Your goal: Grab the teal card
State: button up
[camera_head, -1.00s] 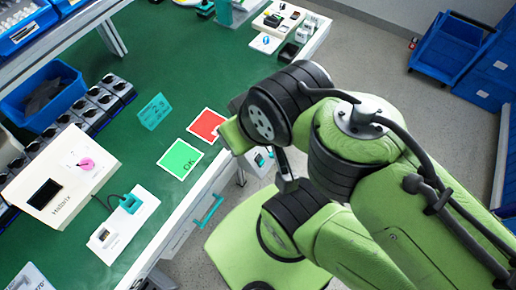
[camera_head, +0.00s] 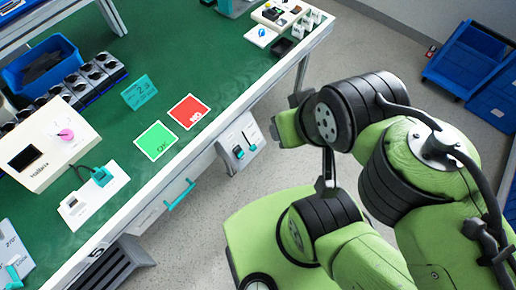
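The teal card (camera_head: 139,92) is a small flat rectangle with dark markings on the green bench top. It lies up and left of the green OK card (camera_head: 156,141) and the red card (camera_head: 188,111), apart from both. Nothing covers it. My green and black arm fills the right side of the view, off the bench's front edge and well apart from the card.
A white box with a pink knob (camera_head: 66,134) stands left of the cards. Dark holders and a blue bin (camera_head: 40,62) line the back. A switch panel (camera_head: 240,143) hangs at the front edge.

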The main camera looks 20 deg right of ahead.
aim_at(140, 92)
jog(key=i+u, duration=0.1)
jog(key=u, duration=0.35)
jog(key=i+u, duration=0.15)
jog(key=u, duration=0.3)
jog(key=i+u, duration=0.1)
jog(key=u, duration=0.3)
jog(key=i+u, duration=0.1)
jog(key=u, duration=0.35)
jog(key=i+l+u, duration=0.1)
jog(key=u, duration=0.35)
jog(key=l+u, duration=0.2)
jog(key=u, duration=0.25)
jog(key=i, duration=0.05)
